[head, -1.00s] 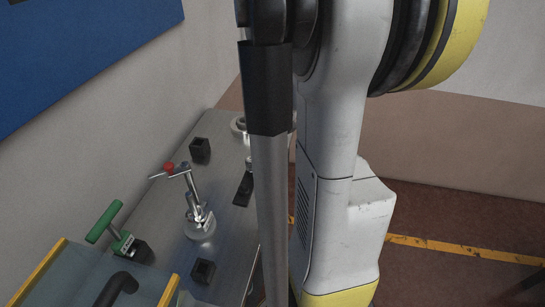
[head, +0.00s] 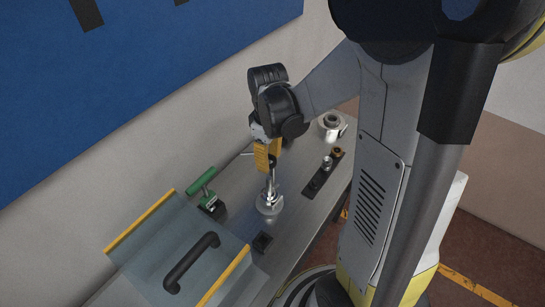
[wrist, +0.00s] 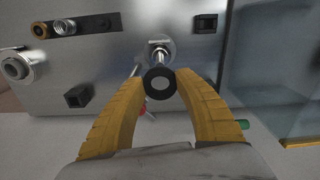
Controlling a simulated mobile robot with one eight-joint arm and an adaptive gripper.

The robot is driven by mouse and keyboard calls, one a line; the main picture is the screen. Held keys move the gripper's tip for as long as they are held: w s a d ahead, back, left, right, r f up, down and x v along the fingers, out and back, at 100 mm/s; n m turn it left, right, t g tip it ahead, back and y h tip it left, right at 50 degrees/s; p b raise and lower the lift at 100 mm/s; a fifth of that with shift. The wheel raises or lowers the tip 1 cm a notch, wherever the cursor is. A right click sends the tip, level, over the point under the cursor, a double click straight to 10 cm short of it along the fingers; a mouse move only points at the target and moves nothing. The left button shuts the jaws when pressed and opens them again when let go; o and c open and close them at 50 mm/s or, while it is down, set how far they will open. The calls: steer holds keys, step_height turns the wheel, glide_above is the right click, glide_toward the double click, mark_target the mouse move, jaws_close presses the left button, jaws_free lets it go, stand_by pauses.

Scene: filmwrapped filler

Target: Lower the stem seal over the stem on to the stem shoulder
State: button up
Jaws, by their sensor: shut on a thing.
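The stem seal, a black ring (wrist: 160,86), is held between the yellow fingertips of my gripper (wrist: 163,82) in the wrist view. My gripper (head: 267,157) also shows in the head view, pointing down above the stem. The stem is a thin silver rod (head: 271,185) standing upright on a round metal base (head: 269,204). In the wrist view the stem (wrist: 159,54) runs from its base toward the ring. I cannot tell whether the stem's tip is inside the ring. The stem shoulder is not clear to see.
A black strip with several small parts (head: 324,172) and a metal fitting (head: 331,124) stand on the bench behind. A green-handled tool (head: 202,183) is to the left. A lidded box with a black handle (head: 191,264) is in front. A black square socket (head: 262,242) is near the stem.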

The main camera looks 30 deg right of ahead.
steer(key=shift+f, duration=0.1)
steer(key=b, duration=0.5)
glide_above(270, 193)
steer(key=f, duration=0.5)
steer(key=shift+w+d+f, duration=0.2)
steer(key=shift+w+f, duration=0.1)
steer(key=shift+w, duration=0.1)
steer(key=shift+f+b, duration=4.65)
steer(key=shift+f, duration=0.05)
stand_by(0.5)
steer(key=o, duration=0.9)
steer(key=shift+o, duration=0.2)
steer(key=shift+r, duration=0.1)
step_height(270, 193, up, 12)
